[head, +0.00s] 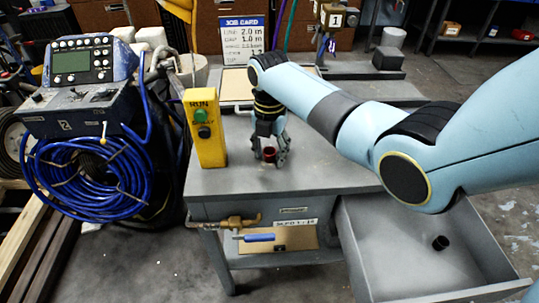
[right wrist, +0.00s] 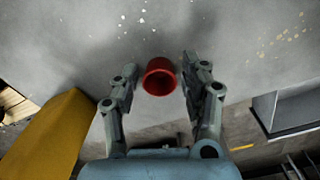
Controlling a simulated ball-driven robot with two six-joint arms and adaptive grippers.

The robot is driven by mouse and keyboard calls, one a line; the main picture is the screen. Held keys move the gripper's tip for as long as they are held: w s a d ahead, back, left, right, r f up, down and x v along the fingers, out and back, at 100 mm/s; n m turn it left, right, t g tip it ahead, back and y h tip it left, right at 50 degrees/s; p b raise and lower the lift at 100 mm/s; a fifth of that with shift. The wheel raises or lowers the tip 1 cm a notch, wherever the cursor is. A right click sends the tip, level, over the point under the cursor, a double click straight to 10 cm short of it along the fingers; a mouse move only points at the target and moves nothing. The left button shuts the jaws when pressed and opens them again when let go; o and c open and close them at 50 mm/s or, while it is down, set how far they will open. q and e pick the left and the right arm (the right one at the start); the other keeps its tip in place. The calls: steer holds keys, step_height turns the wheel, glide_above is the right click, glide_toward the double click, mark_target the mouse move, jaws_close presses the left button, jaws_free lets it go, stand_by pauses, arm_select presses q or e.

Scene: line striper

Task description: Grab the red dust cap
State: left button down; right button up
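The red dust cap (head: 269,153) is a small red cup-like ring on the grey table top (head: 310,165). It also shows in the right wrist view (right wrist: 160,77), between the fingertips. My right gripper (head: 269,157) points down over the cap with its fingers on either side. In the right wrist view the right gripper (right wrist: 157,82) is open, with a gap between the cap and each finger. My left gripper is not in view.
A yellow RUN button box (head: 206,140) stands left of my right gripper. An open drawer (head: 400,255) holds a small black cap (head: 440,242). A machine with a blue hose coil (head: 85,175) stands at left. A job card (head: 243,39) stands behind.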

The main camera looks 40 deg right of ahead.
steer(key=c, duration=0.5)
steer(key=shift+c, duration=0.2)
steer(key=shift+r, duration=0.15)
